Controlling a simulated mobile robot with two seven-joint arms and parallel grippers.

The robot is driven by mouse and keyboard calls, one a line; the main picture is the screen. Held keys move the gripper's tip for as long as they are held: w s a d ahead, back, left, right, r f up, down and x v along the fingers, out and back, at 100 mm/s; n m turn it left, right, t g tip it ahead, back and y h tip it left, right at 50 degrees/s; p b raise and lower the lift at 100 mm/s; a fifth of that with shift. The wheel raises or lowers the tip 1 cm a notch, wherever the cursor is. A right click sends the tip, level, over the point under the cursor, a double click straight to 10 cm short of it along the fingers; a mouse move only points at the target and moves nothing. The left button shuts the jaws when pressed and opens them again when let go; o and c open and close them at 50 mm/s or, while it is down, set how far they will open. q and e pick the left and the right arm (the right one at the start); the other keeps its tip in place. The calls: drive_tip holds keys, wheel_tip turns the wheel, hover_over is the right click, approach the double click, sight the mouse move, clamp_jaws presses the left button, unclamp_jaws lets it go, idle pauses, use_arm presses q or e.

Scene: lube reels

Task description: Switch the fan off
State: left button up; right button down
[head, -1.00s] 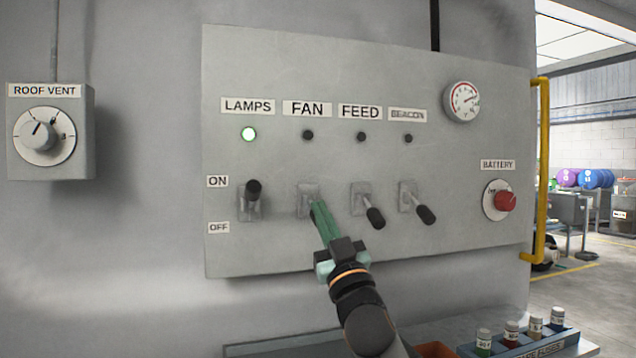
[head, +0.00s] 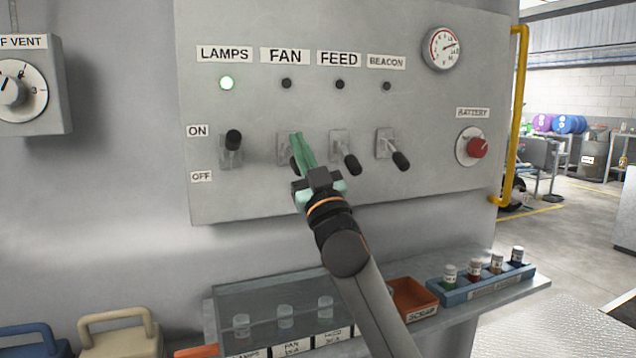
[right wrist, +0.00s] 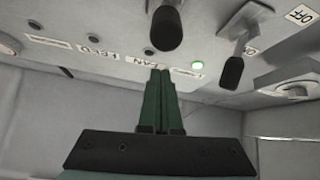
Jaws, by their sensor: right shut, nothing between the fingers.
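The fan switch (head: 283,149) sits under the FAN label (head: 285,55) on the grey panel. Its black lever tip (head: 295,167) shows just left of my fingers and appears to point down; the rest is partly hidden. The fan lamp (head: 286,84) is dark. My right gripper (head: 298,138) is shut and empty, its green fingers in front of the fan switch plate. In the right wrist view a black lever (right wrist: 166,28), apparently the fan's, stands beyond the shut fingertips (right wrist: 160,72). I cannot tell whether they touch. My left gripper is out of view.
The lamps lever (head: 232,140) points up with its green lamp (head: 227,83) lit. The feed lever (head: 351,164) and beacon lever (head: 400,160) point down. A red battery knob (head: 477,148) is at right. A shelf (head: 400,318) with a clear-covered box and trays lies below.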

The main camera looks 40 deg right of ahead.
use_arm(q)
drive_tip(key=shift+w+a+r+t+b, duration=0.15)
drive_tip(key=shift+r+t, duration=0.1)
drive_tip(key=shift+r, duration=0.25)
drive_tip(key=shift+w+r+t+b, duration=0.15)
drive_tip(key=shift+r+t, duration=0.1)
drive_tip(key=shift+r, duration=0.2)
use_arm(e)
drive_tip(key=v, duration=1)
drive_tip(key=shift+r, duration=0.2)
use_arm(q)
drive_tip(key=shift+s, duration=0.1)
use_arm(e)
drive_tip(key=shift+s+a, duration=0.1)
